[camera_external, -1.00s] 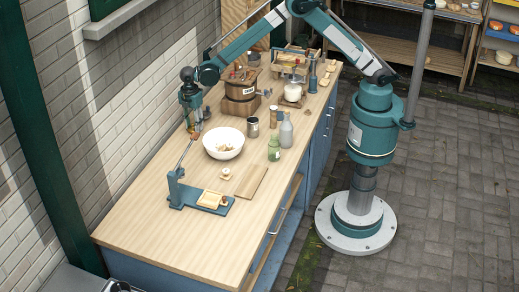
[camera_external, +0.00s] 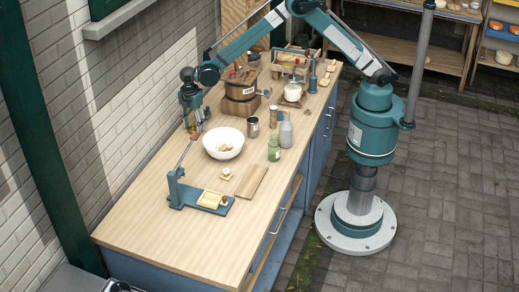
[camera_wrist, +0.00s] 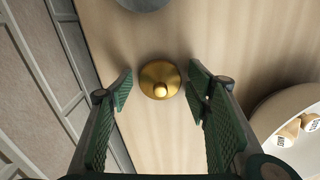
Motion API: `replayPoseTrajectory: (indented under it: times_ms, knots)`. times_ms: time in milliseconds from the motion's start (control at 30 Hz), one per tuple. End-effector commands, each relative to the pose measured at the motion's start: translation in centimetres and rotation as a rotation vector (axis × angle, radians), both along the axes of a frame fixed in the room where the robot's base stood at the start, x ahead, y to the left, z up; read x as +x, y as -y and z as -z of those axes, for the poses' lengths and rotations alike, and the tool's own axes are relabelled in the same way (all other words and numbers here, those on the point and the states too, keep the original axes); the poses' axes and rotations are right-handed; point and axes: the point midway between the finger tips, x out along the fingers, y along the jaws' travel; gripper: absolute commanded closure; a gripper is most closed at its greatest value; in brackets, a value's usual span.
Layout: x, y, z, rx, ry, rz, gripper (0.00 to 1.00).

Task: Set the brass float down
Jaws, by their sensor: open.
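In the external view my gripper (camera_external: 193,126) is low over the counter near the wall, behind the white bowl. The float is too small and covered there to make out clearly.
The white bowl (camera_external: 223,152) with small pieces inside stands close to my gripper; its rim shows in the wrist view (camera_wrist: 262,108). A blue lever press (camera_external: 178,190) is in front, a wooden churn (camera_external: 240,97) behind. The counter's near end is clear.

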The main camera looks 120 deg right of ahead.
Motion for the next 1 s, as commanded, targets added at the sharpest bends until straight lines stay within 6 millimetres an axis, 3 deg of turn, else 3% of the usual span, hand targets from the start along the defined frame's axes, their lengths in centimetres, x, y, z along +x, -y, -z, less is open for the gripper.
replayPoseTrajectory:
  times_ms: [267,700,1000]
  knots:
    - [0.0,0.0,-2.7,0.0,0.0,0.0,0.51]
    - [0.0,0.1,-9.6,0.0,0.0,0.0,0.51]
    - [0.1,0.1,-11.9,0.0,0.0,0.0,0.51]
